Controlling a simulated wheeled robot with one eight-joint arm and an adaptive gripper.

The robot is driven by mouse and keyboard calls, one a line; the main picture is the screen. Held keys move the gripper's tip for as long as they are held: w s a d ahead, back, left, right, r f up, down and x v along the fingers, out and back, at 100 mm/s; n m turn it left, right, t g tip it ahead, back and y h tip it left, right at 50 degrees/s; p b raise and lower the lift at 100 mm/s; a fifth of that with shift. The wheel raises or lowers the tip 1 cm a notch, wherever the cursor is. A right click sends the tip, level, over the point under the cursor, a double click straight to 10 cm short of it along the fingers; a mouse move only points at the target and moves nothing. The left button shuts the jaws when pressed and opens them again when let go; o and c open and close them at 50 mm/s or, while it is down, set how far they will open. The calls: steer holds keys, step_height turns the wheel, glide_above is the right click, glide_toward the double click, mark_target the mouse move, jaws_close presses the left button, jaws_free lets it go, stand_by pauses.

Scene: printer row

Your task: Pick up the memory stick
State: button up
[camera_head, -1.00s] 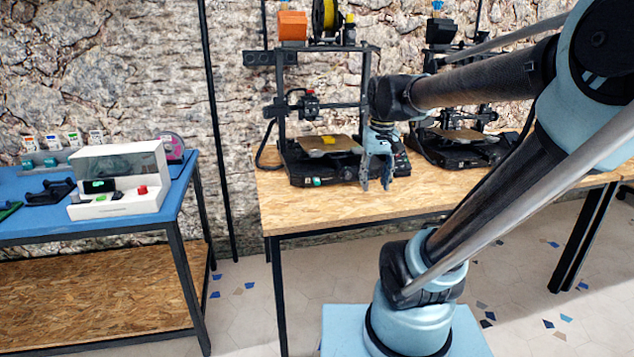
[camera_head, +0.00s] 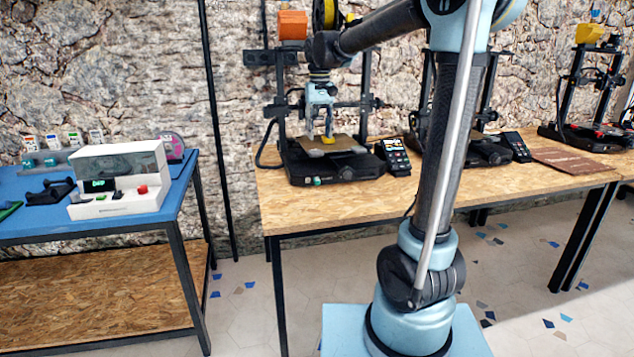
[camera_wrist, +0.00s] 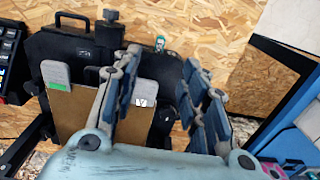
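A small teal piece (camera_head: 317,180), which looks like the memory stick, sits at the front edge of the left black printer (camera_head: 350,169). It also shows in the wrist view (camera_wrist: 160,43), sticking out from the printer's front edge over the wooden table. My gripper (camera_head: 319,136) is above the printer's bed, pointing down, behind and above the teal piece. In the wrist view my gripper (camera_wrist: 160,60) has its two fingers apart with nothing held between them. The teal piece appears just beyond the fingertips, not touched.
The printer's frame stands around my gripper. A control screen (camera_head: 394,156) is at the printer's right. A yellow piece (camera_head: 328,140) shows at the bed. The wooden table (camera_head: 330,209) is clear in front. A blue table (camera_head: 150,216) with a white device (camera_head: 118,207) is at left.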

glide_above(318, 180)
steer(key=f, duration=1.2)
steer(key=shift+s+d, duration=0.15)
steer(key=shift+s, duration=0.15)
steer(key=shift+w+f, duration=0.15)
steer(key=shift+f, duration=1.2)
steer(key=shift+w+f, duration=0.1)
steer(key=shift+f, duration=1.25)
steer(key=c, duration=0.9)
